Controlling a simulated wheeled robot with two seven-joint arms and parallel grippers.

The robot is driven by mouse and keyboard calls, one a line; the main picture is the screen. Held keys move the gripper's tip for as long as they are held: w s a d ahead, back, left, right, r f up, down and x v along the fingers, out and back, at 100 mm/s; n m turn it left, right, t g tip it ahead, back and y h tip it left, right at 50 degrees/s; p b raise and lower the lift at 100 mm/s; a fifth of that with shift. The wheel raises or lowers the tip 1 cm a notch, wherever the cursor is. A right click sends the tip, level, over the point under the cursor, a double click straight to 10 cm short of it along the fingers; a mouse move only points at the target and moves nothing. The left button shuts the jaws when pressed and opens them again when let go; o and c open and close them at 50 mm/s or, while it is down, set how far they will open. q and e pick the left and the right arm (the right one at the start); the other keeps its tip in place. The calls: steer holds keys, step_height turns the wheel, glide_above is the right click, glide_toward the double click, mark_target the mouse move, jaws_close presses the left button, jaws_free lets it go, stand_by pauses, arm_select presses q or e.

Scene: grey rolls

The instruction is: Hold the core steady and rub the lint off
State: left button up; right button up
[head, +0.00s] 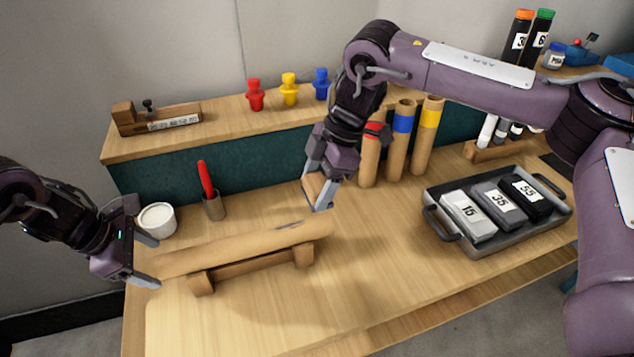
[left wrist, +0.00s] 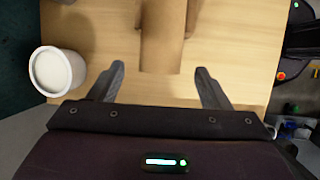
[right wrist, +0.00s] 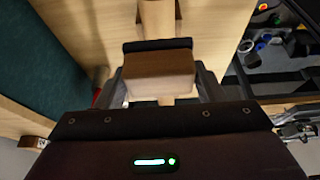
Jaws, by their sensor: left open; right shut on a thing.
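The core (head: 225,250) is a brown cardboard tube lying across a wooden cradle (head: 250,268), with a grey mark of lint (head: 289,226) on top near its right end. My left gripper (head: 152,262) is open at the core's left end.
A white cup (head: 157,219) stands behind my left gripper, and a holder with a red pen (head: 207,180) stands behind the core. A grey tray (head: 450,232) with numbered packs is at the right. Banded upright tubes (head: 398,150) stand at the back. The front table is clear.

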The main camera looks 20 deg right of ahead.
arm_select(q)
steer(key=shift+x, duration=1.4)
steer(key=shift+c, duration=0.4)
steer(key=c, duration=1)
steer(key=shift+c, duration=0.2)
